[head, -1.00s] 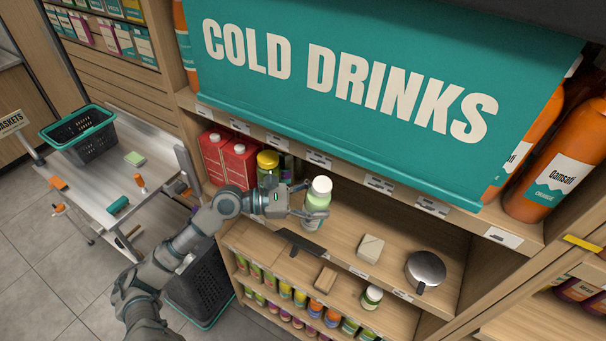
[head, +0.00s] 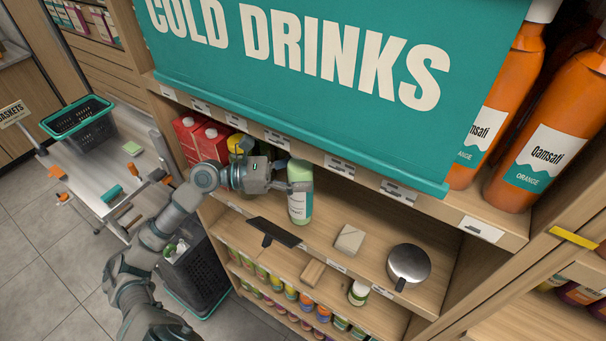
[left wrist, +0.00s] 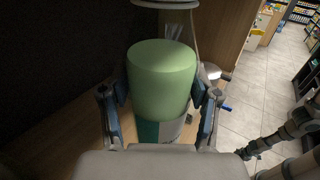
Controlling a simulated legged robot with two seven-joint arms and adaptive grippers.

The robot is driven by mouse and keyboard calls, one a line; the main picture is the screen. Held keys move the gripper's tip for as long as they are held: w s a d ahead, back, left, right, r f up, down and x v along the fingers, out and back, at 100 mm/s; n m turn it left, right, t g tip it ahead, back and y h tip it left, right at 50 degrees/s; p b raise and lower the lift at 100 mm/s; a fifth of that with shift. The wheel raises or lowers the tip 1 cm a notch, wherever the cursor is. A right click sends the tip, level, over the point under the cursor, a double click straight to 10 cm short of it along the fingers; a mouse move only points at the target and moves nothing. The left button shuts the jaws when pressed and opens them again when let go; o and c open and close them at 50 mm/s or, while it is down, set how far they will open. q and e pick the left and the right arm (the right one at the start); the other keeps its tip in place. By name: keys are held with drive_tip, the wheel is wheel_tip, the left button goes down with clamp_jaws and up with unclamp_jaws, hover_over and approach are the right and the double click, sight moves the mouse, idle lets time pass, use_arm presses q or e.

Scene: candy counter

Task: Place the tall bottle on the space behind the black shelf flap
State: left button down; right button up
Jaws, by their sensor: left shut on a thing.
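The tall bottle (head: 300,205), green with a white-and-green label, is upright in my left gripper (head: 308,187). In the left wrist view the bottle (left wrist: 162,80) stands between both fingers of my left gripper (left wrist: 162,112). The black shelf flap (head: 272,232) lies at the front edge of the shelf, left of and nearer than the bottle.
Red cartons (head: 205,140) and a yellow-capped item stand behind my arm. A small white-capped bottle (head: 359,291) stands below. The upper shelf edge (head: 335,165) overhangs closely.

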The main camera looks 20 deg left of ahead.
use_arm(q)
drive_tip(key=shift+d, duration=0.25)
drive_tip(key=shift+w+a+f, duration=0.1)
drive_tip(key=shift+a+f, duration=0.5)
drive_tip(key=shift+c, duration=1.7)
unclamp_jaws()
drive_tip(key=shift+d, duration=0.2)
drive_tip(key=shift+o, duration=0.5)
drive_tip(key=shift+d, duration=0.35)
drive_tip(key=shift+r, duration=0.25)
drive_tip(key=b+v, duration=0.3)
drive_tip(key=v, duration=0.5)
drive_tip(key=shift+r, duration=0.35)
use_arm(e)
wheel_tip(320, 180, down, 3)
drive_tip(key=shift+s+a+r, duration=0.1)
drive_tip(key=shift+r, duration=0.05)
